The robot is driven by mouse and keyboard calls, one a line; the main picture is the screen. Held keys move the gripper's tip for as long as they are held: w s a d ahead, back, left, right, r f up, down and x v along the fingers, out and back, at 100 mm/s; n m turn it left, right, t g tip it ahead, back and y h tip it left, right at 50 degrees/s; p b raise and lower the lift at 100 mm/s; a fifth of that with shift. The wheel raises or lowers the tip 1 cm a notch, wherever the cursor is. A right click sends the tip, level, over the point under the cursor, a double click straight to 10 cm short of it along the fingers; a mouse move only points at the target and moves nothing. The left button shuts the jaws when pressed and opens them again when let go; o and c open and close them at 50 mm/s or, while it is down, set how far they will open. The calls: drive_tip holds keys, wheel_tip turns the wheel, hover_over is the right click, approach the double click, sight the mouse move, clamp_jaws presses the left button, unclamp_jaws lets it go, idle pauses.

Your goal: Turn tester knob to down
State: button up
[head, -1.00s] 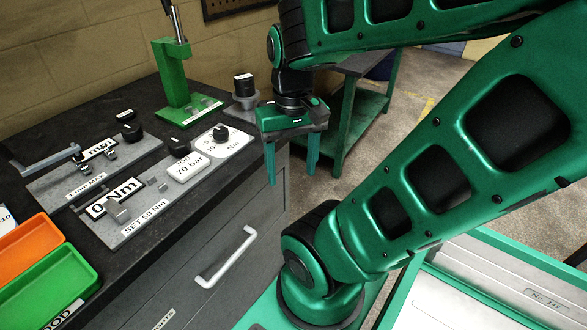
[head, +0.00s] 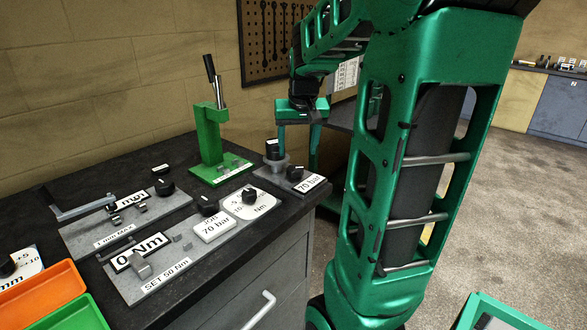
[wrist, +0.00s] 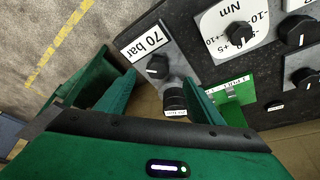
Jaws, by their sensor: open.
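A small grey unit with a "70 bar" label (head: 309,184) stands at the right corner of the bench. It carries a black knob (head: 295,172) with a white mark and, behind it, a black-capped grey post (head: 274,149). I take this unit as the tester, but no label says so. My gripper (head: 297,155) is open and empty, pointing down above this corner. In the wrist view, the black knob (wrist: 158,67) and the black cap (wrist: 175,99) appear between the open fingers (wrist: 160,80). I cannot tell how far above them the fingertips are.
A green press (head: 220,160) stands behind. Orange and green bins (head: 40,295) sit front left.

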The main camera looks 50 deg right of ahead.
sight(294, 168)
drive_tip(key=x, duration=0.3)
drive_tip(key=w+d+x, duration=0.1)
drive_tip(key=x, duration=0.7)
drive_tip(key=shift+w+d+r, duration=0.15)
drive_tip(key=shift+d+r, duration=0.05)
drive_tip(key=shift+r, duration=0.15)
drive_tip(key=c, duration=1)
